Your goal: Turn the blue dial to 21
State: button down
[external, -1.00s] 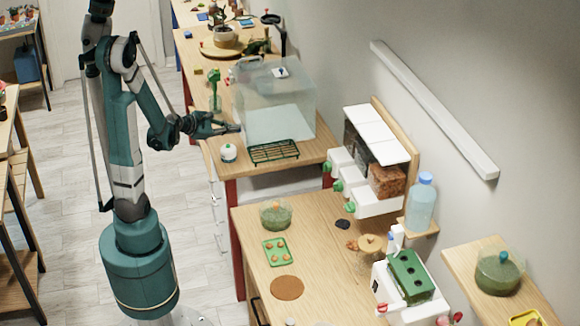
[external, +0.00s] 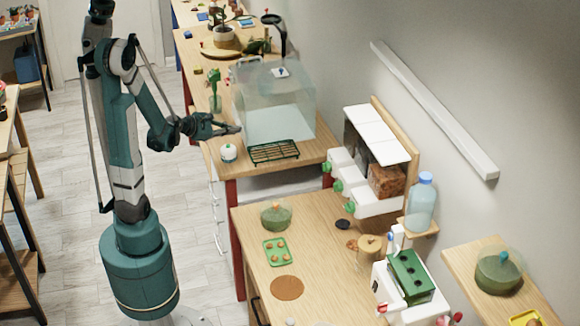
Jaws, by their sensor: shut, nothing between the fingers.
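A small blue knob on a white plate (external: 281,72), which may be the blue dial, sits at the top of the clear tank (external: 272,112). Its marks and setting are too small to read. My gripper (external: 237,130) is shut and empty. It is level, pointing right, by the lower left side of the tank. It appears apart from the knob, which is higher up and to the right; whether the fingertips touch the tank wall I cannot tell.
A green wire rack (external: 274,152) and a white round jar (external: 228,153) stand in front of the tank. A green tool in a holder (external: 214,92) stands left of it. A black curved lamp-like thing (external: 274,22) rises behind.

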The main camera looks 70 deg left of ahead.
jog(key=shift+d+r, duration=0.25)
dwell(0.4)
jog(key=shift+s, duration=3)
jog(key=shift+s+a+r+p, duration=0.25)
jog(key=shift+a+r+p, duration=0.05)
jog(key=shift+a+p, duration=0.25)
jog(key=shift+s+a+r+p, duration=0.25)
jog(key=shift+a+p, duration=0.3)
jog(key=shift+w, duration=0.2)
jog(key=shift+w, duration=3.3)
